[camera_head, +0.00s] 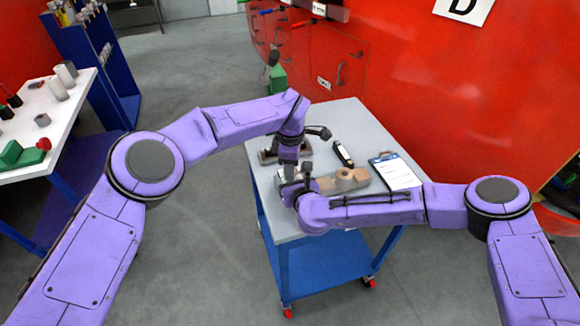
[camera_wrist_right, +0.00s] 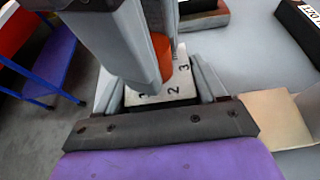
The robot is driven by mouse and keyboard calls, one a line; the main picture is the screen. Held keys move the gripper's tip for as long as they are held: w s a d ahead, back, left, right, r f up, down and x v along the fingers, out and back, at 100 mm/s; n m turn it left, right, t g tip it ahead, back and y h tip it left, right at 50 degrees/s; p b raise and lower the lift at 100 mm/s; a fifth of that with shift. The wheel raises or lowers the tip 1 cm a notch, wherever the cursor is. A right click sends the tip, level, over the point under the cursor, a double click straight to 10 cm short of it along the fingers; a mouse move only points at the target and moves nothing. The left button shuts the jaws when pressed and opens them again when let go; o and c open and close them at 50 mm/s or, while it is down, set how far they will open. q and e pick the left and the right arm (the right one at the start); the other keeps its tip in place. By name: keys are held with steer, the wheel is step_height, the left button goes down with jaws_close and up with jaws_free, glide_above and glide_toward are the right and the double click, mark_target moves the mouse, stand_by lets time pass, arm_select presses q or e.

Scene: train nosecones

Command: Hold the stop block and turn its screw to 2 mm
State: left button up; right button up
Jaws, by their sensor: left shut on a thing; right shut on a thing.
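The stop block (camera_wrist_right: 180,88) is pale, with the numbers 2 and 3 readable on its top in the right wrist view. An orange screw head (camera_wrist_right: 161,55) stands on it. My right gripper (camera_wrist_right: 165,90) is shut on the block, one finger on each side. My left gripper (camera_wrist_right: 140,40) comes down from above and is shut on the orange screw head, hiding much of it. Part of the scale is covered, and I cannot read the setting. In the head view my left gripper (camera_head: 288,165) and right gripper (camera_head: 292,188) meet over the cart's left side, largely hiding the block.
The grey-topped blue cart (camera_head: 310,120) also carries a tan block (camera_head: 350,179), a black handheld device (camera_head: 343,153) and a clipboard (camera_head: 396,171). A red wall (camera_head: 430,90) stands close behind its right side. A white bench (camera_head: 62,115) with parts is at the left.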

arm_select(q)
steer(key=n, duration=1.1)
steer(key=shift+r+n, duration=0.1)
steer(key=shift+n, duration=0.2)
steer(key=n, duration=1.1)
steer(key=shift+n, duration=0.4)
steer(key=o, duration=0.8)
steer(key=shift+c, duration=0.2)
